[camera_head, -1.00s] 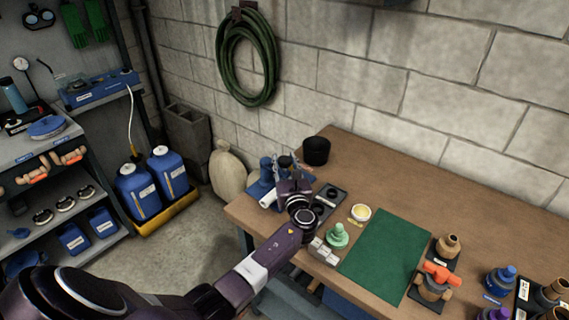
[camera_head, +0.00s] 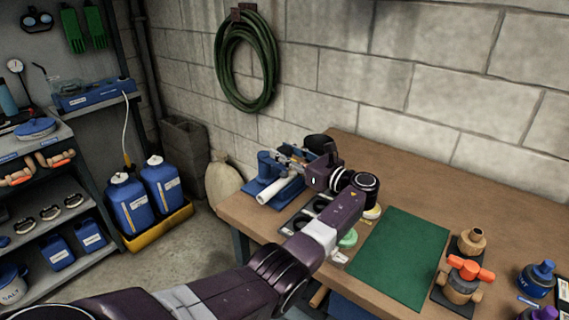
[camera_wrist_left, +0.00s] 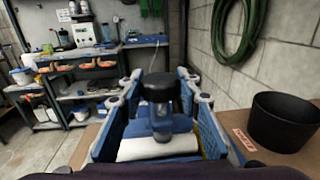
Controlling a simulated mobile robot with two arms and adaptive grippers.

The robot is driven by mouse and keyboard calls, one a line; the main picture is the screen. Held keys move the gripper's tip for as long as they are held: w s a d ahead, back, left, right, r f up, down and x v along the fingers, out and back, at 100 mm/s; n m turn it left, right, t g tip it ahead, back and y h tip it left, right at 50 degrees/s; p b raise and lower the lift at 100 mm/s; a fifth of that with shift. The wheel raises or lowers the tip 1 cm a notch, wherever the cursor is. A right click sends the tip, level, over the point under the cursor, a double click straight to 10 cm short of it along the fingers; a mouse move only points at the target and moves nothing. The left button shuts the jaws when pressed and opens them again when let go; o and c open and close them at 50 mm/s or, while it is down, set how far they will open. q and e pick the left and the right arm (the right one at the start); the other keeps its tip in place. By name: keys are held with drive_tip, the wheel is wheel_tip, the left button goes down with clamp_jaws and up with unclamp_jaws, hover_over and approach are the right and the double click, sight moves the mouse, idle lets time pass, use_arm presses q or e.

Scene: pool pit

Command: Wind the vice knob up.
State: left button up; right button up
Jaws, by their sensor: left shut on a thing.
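The blue bench vice (camera_head: 264,168) stands at the table's left end, with a white pipe (camera_head: 280,191) lying across its front. The vice also shows in the left wrist view (camera_wrist_left: 178,123), with its black round knob (camera_wrist_left: 158,86) on top of a grey shaft. My left gripper (camera_head: 292,154) is at the top of the vice, coming in from the right. In the left wrist view its two blue-padded fingers (camera_wrist_left: 160,98) stand on either side of the knob, shut on it. The knob is hidden in the head view. My right gripper is not in view.
A black pot (camera_wrist_left: 284,121) stands close to the right of the gripper. A dark tray (camera_head: 297,221) and a pale green item (camera_head: 348,239) are partly behind my arm. A green mat (camera_head: 398,258) and an orange-handled valve (camera_head: 462,276) lie farther right. The block wall is behind.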

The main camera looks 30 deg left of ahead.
use_arm(q)
drive_tip(key=shift+s+f+g+b, duration=0.1)
drive_tip(key=shift+f+g+b, duration=0.2)
drive_tip(key=shift+f+b, duration=0.15)
drive_tip(key=o, duration=1.2)
drive_tip(key=shift+c, duration=0.2)
drive_tip(key=shift+r, duration=0.1)
drive_tip(key=shift+r, duration=0.1)
drive_tip(key=s+d, duration=0.1)
drive_tip(key=d, duration=1.1)
drive_tip(key=shift+s, duration=0.15)
drive_tip(key=shift+a, duration=0.1)
